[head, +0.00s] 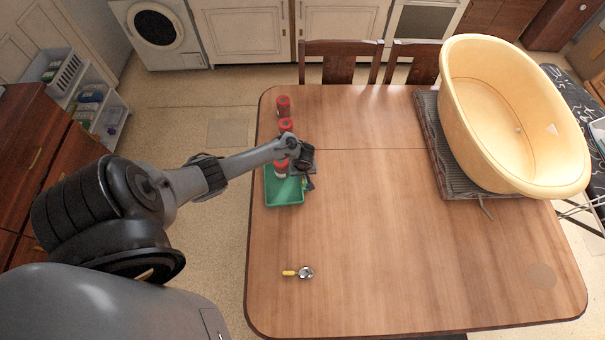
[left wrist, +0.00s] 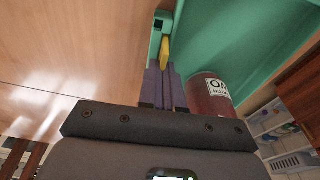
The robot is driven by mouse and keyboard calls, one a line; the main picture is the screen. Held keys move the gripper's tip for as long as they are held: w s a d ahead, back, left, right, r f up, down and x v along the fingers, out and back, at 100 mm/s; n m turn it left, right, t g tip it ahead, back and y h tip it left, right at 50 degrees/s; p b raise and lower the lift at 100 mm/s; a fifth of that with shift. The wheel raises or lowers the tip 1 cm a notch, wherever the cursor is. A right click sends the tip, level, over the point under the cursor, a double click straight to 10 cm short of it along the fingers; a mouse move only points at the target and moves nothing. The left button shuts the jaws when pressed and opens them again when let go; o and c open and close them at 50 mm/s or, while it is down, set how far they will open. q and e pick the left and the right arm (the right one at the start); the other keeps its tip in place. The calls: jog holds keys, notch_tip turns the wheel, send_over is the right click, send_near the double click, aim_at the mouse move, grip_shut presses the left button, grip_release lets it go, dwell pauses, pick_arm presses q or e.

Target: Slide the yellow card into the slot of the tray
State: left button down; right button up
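The green tray (head: 284,192) lies on the table's left side, and its green wall fills the upper part of the left wrist view (left wrist: 218,50). My left gripper (head: 306,174) is over the tray's right edge. In the left wrist view its purple-grey fingers (left wrist: 166,72) are close together, with the yellow card (left wrist: 165,52) sticking out between their tips. The card is beside a narrow green upright part of the tray with a small dark opening at its top. I cannot tell whether the card is inside the slot. My right gripper is not in view.
A red jar (head: 281,172) stands at the tray, close beside my left fingers; two more red jars (head: 283,104) stand farther back. A yellow-handled spoon (head: 299,273) lies nearer. The table's middle is clear.

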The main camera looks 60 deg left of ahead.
pick_arm(q)
jog(key=shift+f, duration=0.35)
jog(key=c, duration=1.2)
grip_release()
jog(key=shift+c, duration=0.2)
notch_tip(320, 180, up, 11)
jog(key=d+p, duration=0.1)
jog(key=p, duration=0.3)
jog(key=shift+s+d, duration=0.25)
jog(key=shift+s, duration=0.05)
jog(key=shift+f, duration=0.15)
